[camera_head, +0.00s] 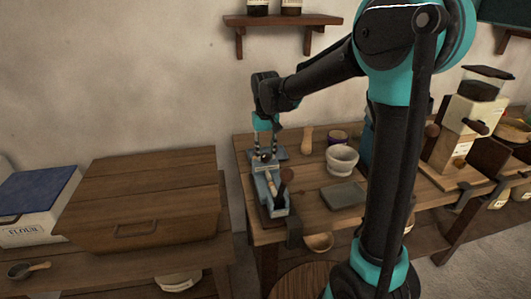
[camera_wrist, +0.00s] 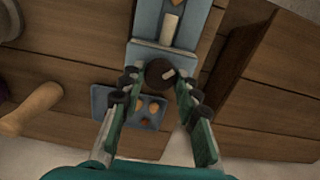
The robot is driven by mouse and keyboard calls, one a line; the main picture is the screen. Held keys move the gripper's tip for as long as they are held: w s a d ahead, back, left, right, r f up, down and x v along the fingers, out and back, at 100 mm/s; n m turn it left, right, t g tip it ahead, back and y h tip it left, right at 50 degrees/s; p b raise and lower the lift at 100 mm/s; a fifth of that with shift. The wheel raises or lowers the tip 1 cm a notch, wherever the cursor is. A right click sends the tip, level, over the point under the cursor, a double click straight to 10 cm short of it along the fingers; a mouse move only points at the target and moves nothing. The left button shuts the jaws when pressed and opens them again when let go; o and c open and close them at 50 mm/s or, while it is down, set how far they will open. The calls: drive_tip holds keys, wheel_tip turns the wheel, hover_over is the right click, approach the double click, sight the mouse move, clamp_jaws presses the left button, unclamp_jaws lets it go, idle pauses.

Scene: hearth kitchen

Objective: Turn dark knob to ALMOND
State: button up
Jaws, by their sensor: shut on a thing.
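The dark knob (camera_wrist: 158,74) is round and carries a pale pointer mark, which points to the right and slightly up in the wrist view. It sits at the end of a blue-grey metal device (camera_wrist: 165,50); that device also shows in the head view (camera_head: 277,203) on the wooden bench. My gripper (camera_wrist: 160,82) is shut on the knob, with a finger on either side of it. In the head view, my gripper (camera_head: 266,153) reaches down onto the device's far end. A blue-grey plate (camera_wrist: 103,99) with several nut-coloured spots lies beside the knob. No readable ALMOND label shows.
A wooden pestle-like piece (camera_head: 306,140), a pale mortar (camera_head: 342,160) and a grey slab (camera_head: 345,197) stand to the right on the bench. A wooden chest (camera_head: 140,200) is on the left table.

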sight(266, 155)
drive_tip(key=shift+m, duration=0.3)
drive_tip(key=o, duration=1.2)
drive_tip(key=shift+c, duration=0.2)
wheel_tip(266, 155, up, 12)
